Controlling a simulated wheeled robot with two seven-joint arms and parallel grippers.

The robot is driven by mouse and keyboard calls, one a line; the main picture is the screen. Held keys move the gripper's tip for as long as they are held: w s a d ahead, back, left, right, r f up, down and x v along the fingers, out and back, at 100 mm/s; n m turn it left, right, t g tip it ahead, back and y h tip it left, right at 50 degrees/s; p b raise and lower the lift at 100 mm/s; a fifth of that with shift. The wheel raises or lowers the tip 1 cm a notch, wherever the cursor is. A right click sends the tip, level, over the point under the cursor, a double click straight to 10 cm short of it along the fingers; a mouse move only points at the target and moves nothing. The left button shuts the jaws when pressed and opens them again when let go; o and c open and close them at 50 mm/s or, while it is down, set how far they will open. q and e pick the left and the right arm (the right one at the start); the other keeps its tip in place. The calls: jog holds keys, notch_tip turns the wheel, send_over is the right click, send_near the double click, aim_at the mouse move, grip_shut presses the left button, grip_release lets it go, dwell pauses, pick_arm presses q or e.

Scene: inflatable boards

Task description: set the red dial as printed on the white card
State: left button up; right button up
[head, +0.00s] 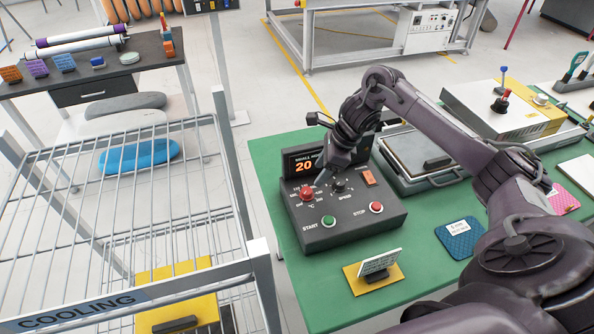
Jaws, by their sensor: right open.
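The red dial (306,194) is a round knob on the left of the sloped top of a dark control box (342,226). Small printed marks ring it, too small to read. The box's display (305,165) shows 20 in orange. The white card (380,262) stands tilted in a dark holder on a yellow base in front of the box; its print is not legible from here. My right gripper (325,180) is open above the box, just to the right of and above the red dial, between it and the black SPEED knob (339,186). Contact with the dial is not visible. My left gripper is out of view.
A green START button (328,221) and a red STOP button (376,208) sit on the box's front. A metal-framed tray (415,158) is behind, partly under my right arm. A wire COOLING rack (190,270) stands left of the green table (295,283). Blue and pink pads lie right.

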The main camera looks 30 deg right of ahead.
aim_at(307, 190)
jog(key=x, duration=0.1)
jog(key=p+x, duration=0.1)
jog(key=shift+s+a+f, duration=0.1)
jog(key=shift+a+f, duration=0.2)
jog(key=shift+f, duration=0.05)
jog(key=p+x, duration=0.1)
jog(key=x, duration=0.3)
jog(key=shift+f, duration=0.4)
jog(key=shift+c, duration=1.4)
jog(key=c, duration=0.7)
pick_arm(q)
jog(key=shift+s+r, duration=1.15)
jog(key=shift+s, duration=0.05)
